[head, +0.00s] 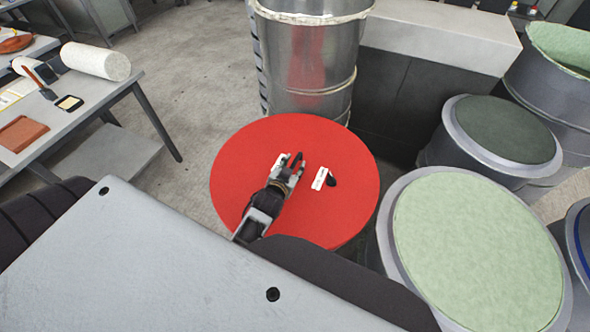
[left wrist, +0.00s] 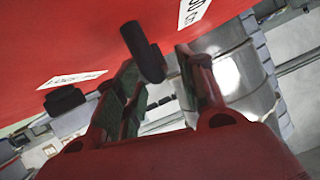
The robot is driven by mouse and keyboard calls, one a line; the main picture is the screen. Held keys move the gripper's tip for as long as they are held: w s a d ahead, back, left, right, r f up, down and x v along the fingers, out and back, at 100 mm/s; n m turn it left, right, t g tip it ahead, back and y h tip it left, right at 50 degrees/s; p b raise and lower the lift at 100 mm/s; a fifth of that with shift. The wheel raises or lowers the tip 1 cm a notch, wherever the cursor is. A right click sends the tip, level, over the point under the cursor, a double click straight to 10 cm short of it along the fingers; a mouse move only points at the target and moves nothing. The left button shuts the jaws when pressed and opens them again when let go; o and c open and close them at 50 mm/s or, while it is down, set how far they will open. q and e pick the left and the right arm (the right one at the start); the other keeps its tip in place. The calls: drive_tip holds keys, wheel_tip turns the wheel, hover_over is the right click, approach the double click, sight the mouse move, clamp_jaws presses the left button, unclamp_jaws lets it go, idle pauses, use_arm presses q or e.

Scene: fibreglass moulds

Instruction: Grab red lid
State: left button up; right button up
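The red lid (head: 295,215) is a large round disc in the middle of the head view. It also fills the upper left of the left wrist view (left wrist: 60,30). My left gripper (head: 292,160) is over the lid, its fingers open. In the left wrist view, a black peg-like grip (left wrist: 143,52) on the lid shows between the two fingertips (left wrist: 157,62); I cannot tell if they touch it. A second black grip (head: 332,181) stands on the lid to the right in the head view, beside a white label (head: 319,178). My right gripper is not in view.
A metal drum (head: 305,60) stands behind the lid. Drums with a pale green top (head: 475,245) and a dark green top (head: 505,130) stand to the right. A work table (head: 70,105) with tools is at the left. Bare floor (head: 195,65) lies between.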

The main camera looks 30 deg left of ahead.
sight(294, 163)
use_arm(q)
drive_tip(key=shift+x, duration=1.5)
clamp_jaws()
drive_tip(key=shift+w+r, duration=0.1)
drive_tip(key=shift+r, duration=0.05)
